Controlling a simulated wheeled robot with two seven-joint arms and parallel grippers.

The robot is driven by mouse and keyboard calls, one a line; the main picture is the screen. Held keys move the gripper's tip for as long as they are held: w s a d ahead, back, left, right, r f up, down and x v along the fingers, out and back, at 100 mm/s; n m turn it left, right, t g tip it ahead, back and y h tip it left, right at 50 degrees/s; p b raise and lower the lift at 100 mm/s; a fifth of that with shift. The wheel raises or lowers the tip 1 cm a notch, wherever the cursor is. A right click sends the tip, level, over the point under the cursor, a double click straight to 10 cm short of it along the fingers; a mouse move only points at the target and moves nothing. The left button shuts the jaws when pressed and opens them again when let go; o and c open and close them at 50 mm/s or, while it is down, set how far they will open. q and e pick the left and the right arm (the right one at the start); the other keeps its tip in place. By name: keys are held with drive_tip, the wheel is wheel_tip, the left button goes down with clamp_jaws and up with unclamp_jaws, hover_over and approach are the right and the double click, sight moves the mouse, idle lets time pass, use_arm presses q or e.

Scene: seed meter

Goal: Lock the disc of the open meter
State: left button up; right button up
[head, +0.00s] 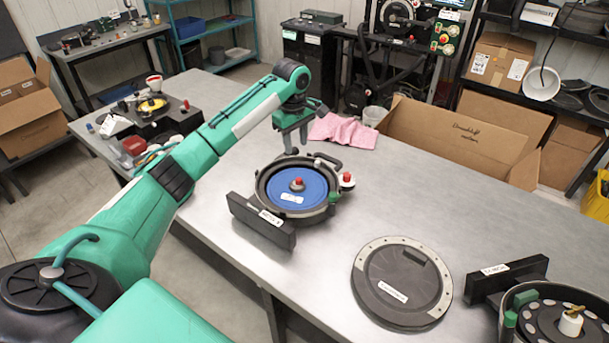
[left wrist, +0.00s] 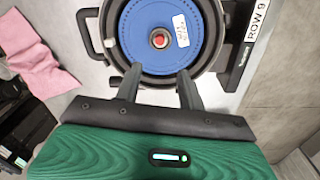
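An open meter stands on the grey table, its round black housing (head: 330,207) holding a blue disc (head: 278,188) with a white label. A red-topped knob (head: 297,183) is at the disc's centre; it also shows in the left wrist view (left wrist: 159,39). My left gripper (head: 291,150) points down at the meter's far rim. In the left wrist view its fingers (left wrist: 159,80) are apart, with nothing between them, their tips near the blue disc's edge (left wrist: 150,68). My right gripper is not in view.
A black round lid (head: 398,283) lies flat in front. A second meter (head: 548,315) with a dark disc stands at the lower right. A pink cloth (head: 343,131) and a cardboard box (head: 455,138) are behind. A black handle (left wrist: 88,35) juts from the housing.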

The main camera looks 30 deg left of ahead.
sight(298, 179)
use_arm(q)
drive_tip(key=f+p, duration=0.1)
drive_tip(key=f, duration=0.3)
drive_tip(key=f+p, duration=0.1)
drive_tip(key=f, duration=0.3)
drive_tip(key=f+p, duration=0.1)
drive_tip(key=f, duration=0.3)
drive_tip(key=shift+w+f, duration=0.15)
drive_tip(key=shift+w, duration=0.1)
drive_tip(key=shift+d+f+p, duration=0.1)
drive_tip(key=shift+f+p, duration=0.2)
drive_tip(key=shift+f, duration=0.3)
clamp_jaws()
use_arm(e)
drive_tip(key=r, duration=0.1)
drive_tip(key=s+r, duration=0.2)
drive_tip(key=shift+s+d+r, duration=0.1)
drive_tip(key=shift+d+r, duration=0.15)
